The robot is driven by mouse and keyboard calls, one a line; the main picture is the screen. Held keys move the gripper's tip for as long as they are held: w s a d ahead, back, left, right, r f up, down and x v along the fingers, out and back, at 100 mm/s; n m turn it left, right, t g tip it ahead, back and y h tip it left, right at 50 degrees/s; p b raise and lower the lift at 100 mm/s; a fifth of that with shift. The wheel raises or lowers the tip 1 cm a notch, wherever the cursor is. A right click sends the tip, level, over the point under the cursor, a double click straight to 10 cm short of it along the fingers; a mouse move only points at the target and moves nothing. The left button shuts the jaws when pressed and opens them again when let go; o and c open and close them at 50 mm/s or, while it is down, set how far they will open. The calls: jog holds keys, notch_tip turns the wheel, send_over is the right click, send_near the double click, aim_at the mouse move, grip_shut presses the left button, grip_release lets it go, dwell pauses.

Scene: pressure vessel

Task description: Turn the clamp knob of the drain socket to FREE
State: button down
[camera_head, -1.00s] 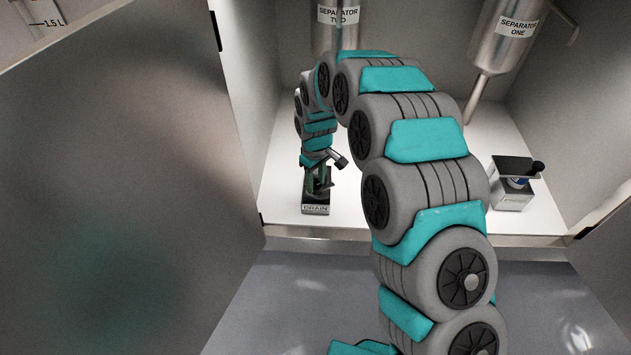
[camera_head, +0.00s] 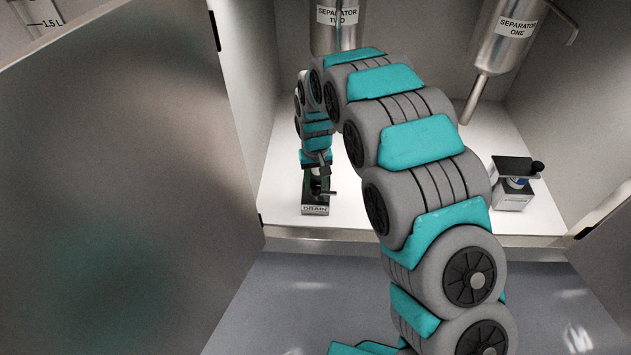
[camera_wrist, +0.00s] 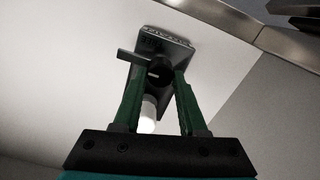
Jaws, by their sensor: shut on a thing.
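The drain socket (camera_head: 315,209) is a small dark block with a DRAIN label, standing on the white cabinet floor near its front edge. It also shows in the wrist view (camera_wrist: 178,47). My gripper (camera_wrist: 158,76) comes down over it from above, its green fingers shut on the dark round clamp knob (camera_wrist: 155,74), one finger on each side. A short bar sticks out from the knob to the left in the wrist view. In the head view my gripper (camera_head: 317,184) partly hides the socket.
A second socket block (camera_head: 512,198) with a black top plate stands to the right. Separator two (camera_head: 337,22) hangs behind my arm, and separator one (camera_head: 508,35) hangs at upper right. A large grey panel (camera_head: 120,180) fills the left. White floor between the blocks is clear.

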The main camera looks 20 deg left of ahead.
aim_at(316, 185)
dwell(0.3)
jog(key=shift+c, duration=2.3)
grip_release()
jog(key=shift+r, duration=3.9)
